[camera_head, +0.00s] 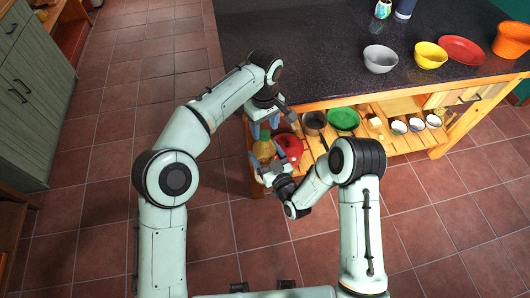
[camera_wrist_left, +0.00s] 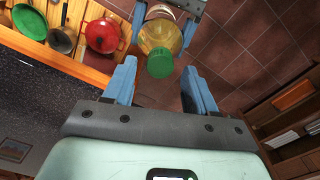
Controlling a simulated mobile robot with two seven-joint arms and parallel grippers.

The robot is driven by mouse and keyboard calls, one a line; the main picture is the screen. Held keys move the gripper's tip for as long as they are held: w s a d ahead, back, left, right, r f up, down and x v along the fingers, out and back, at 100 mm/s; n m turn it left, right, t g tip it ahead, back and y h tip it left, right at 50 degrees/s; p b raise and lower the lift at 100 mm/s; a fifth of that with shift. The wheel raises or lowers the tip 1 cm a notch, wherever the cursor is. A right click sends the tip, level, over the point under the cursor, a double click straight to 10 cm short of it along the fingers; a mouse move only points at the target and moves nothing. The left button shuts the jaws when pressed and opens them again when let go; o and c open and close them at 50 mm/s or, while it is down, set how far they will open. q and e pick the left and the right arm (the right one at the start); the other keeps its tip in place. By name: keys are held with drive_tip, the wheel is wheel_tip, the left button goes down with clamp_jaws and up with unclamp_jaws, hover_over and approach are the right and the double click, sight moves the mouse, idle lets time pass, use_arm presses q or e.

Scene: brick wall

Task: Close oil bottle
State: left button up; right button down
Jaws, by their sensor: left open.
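The oil bottle (camera_head: 264,150) is see-through with yellow-brown contents and a green cap (camera_head: 265,134) at its top end. In the left wrist view the bottle (camera_wrist_left: 160,36) points its green cap (camera_wrist_left: 160,64) toward my left gripper (camera_wrist_left: 159,72). That gripper's blue fingers are open, one to each side of the cap, with gaps and nothing between them in their grip. In the head view my left gripper (camera_head: 264,123) is just above the cap. My right gripper (camera_head: 268,170) has its blue fingers on both sides of the bottle's body and holds it. The cap's thread is hidden.
The dark counter (camera_head: 320,60) lies close behind my left arm. The tiled floor (camera_head: 110,110) at left is clear.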

use_arm(q)
drive_tip(key=shift+f, duration=0.85)
drive_tip(key=shift+c, duration=0.3)
clamp_jaws()
